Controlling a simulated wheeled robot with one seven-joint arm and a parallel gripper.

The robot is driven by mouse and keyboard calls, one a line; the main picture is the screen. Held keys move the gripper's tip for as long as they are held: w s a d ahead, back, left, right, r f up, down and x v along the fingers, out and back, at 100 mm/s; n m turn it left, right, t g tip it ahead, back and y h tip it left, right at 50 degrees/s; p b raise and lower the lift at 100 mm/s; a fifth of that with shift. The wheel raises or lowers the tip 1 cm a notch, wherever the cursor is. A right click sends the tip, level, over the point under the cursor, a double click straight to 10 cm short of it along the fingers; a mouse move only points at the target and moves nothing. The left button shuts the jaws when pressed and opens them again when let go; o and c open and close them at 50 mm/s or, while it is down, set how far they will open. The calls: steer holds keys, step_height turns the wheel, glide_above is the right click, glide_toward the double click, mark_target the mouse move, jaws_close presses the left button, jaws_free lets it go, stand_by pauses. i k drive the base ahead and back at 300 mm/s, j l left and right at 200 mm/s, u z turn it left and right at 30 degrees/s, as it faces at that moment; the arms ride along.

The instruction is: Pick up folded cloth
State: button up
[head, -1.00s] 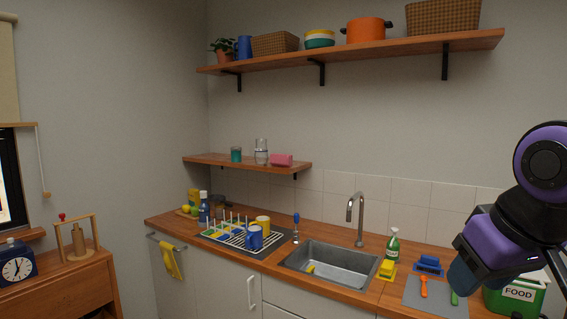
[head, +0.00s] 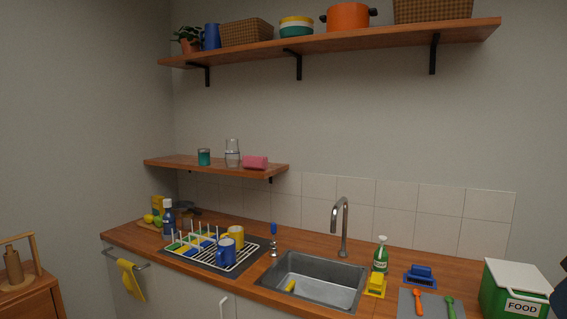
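A pink bundle (head: 255,162), which looks like the folded cloth, lies at the right end of the lower wall shelf (head: 215,167). It is right of a clear glass jar (head: 232,153) and close to it. A yellow cloth (head: 131,280) hangs over a rail on the counter front at lower left.
A teal glass (head: 204,157) shares the lower shelf. Below are a dish rack (head: 200,262) with mugs, a sink (head: 312,281) and a tall tap (head: 341,228). A green FOOD box (head: 515,290) stands right. The upper shelf (head: 330,51) holds pots and baskets.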

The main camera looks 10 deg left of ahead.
mark_target(258, 163)
steer(key=i+j+z, duration=0.25)
steer(key=j, duration=0.4)
steer(key=i+j+z, duration=0.1)
steer(key=i+j, duration=0.15)
steer(key=i+j+z, duration=0.1)
steer(key=j, duration=0.4)
steer(key=i+j+z, duration=0.15)
steer(key=j, duration=0.2)
steer(key=i+j, duration=0.15)
steer(key=j, duration=0.2)
steer(key=i+j, duration=0.1)
steer(key=j, duration=0.3)
steer(key=i+j, duration=0.15)
steer(key=j, duration=0.2)
steer(key=i+j, duration=0.1)
steer(key=j, duration=0.3)
steer(key=i+j, duration=0.15)
steer(key=j, duration=0.2)
steer(key=i+j, duration=0.1)
steer(key=j, duration=0.3)
steer(key=i+j, duration=0.15)
steer(key=j, duration=0.2)
steer(key=i+j+z, duration=0.1)
steer(key=j, duration=0.3)
